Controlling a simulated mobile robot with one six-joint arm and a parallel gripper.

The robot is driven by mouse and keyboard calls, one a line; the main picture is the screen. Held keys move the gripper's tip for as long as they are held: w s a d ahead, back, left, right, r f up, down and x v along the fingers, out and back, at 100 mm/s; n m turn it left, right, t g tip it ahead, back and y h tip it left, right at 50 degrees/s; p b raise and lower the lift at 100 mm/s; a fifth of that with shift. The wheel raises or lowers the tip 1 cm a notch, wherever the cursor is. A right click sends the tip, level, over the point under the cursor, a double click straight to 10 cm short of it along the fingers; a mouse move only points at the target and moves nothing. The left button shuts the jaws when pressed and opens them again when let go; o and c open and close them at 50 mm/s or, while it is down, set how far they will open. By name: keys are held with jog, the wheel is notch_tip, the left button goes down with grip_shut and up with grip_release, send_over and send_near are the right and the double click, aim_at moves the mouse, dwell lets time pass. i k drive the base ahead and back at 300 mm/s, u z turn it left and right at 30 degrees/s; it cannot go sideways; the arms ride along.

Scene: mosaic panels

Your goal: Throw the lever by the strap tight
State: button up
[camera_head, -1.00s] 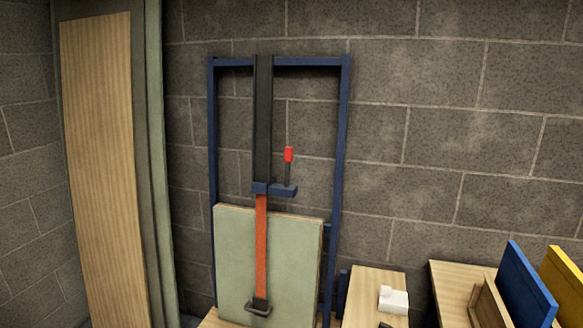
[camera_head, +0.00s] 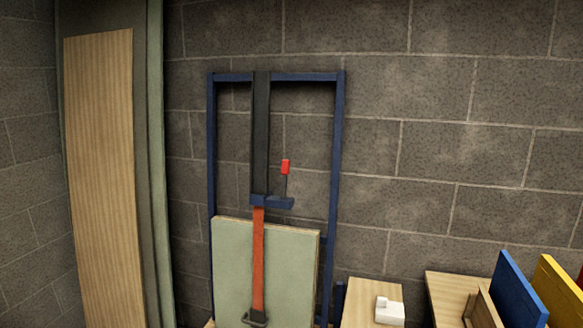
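The lever (camera_head: 285,174) is a thin dark rod with a red grip. It stands upright on a small blue bracket (camera_head: 272,202) at the middle of the blue frame. The strap (camera_head: 258,258) is orange and runs straight down from the bracket over a pale green panel (camera_head: 290,265) to a dark hook (camera_head: 255,319) at the bottom. A wide black upright (camera_head: 261,135) rises above the bracket to the top bar. My gripper is not in view.
The blue frame (camera_head: 337,150) stands against a grey block wall. A wooden door (camera_head: 102,180) is at the left. At the lower right are a wooden surface with a white block (camera_head: 389,310), a blue panel (camera_head: 518,290) and a yellow panel (camera_head: 558,290).

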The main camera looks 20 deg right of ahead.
aim_at(285, 164)
jog(key=k, duration=1.25)
jog(key=z, duration=0.05)
jog(key=i, duration=1.25)
jog(key=u, duration=0.95)
jog(key=i, duration=0.8)
jog(key=u, duration=0.4)
